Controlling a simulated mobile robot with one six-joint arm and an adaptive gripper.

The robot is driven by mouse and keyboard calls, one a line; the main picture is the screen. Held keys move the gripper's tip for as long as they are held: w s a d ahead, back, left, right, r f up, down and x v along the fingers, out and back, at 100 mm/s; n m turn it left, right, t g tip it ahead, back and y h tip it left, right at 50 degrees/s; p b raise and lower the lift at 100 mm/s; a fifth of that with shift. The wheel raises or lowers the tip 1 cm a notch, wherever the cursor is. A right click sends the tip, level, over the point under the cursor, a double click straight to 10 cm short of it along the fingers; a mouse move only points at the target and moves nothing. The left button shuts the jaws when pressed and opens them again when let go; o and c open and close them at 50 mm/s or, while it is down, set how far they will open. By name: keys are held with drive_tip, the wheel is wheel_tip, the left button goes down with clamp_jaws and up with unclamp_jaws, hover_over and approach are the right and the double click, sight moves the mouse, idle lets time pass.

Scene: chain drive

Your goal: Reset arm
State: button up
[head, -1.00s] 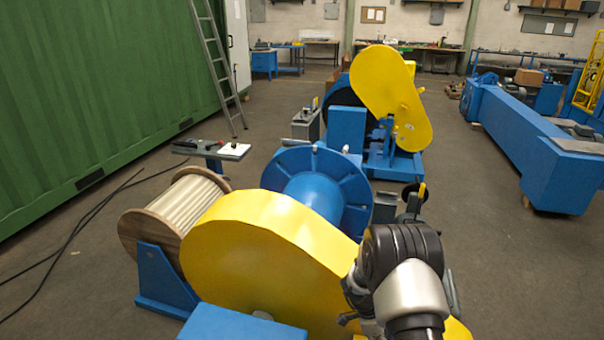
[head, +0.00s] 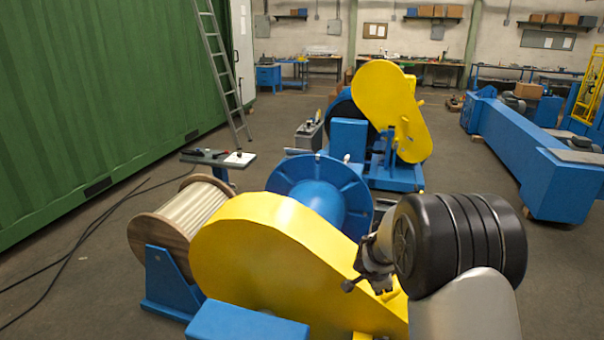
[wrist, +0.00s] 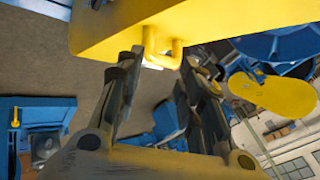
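The large yellow chain guard (head: 270,250) stands in the foreground of the head view, its narrow end running down to the right. My gripper (head: 362,275) shows partly at the left of my dark wrist joint, over the guard's right end. In the wrist view my gripper (wrist: 160,78) has its two fingers spread with a gap and nothing between them. The yellow guard (wrist: 240,18) crosses the top of that view. A yellow handle (wrist: 165,55) on its edge lies just beyond the fingertips, apart from them as far as I can tell.
A blue flanged drum (head: 325,195) sits behind the guard and a wooden cable reel (head: 180,220) to its left. A second machine with an upright yellow guard (head: 385,105) stands farther back. A long blue machine (head: 540,160) is at right. Open floor (head: 455,150) lies between.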

drive_tip(key=a+r+n+t+y, duration=0.2)
drive_tip(key=a+r+n+t, duration=0.3)
drive_tip(key=r, duration=0.8)
drive_tip(key=s+a+r+n+g+y, duration=0.2)
drive_tip(key=s+a+r+n+y, duration=0.25)
drive_tip(key=s+a+r, duration=0.45)
drive_tip(key=s+r+n+g, duration=0.2)
drive_tip(key=s+n, duration=0.3)
drive_tip(key=s, duration=1.2)
drive_tip(key=s+d+f+n+g+h, duration=0.1)
drive_tip(key=s+d+f, duration=0.1)
drive_tip(key=s, duration=0.5)
drive_tip(key=s+d+f+n+g+h, duration=0.1)
drive_tip(key=s+d+f+h, duration=0.1)
drive_tip(key=s+d, duration=0.2)
drive_tip(key=s, duration=0.3)
drive_tip(key=shift+s+d+g, duration=0.2)
drive_tip(key=shift+g, duration=0.1)
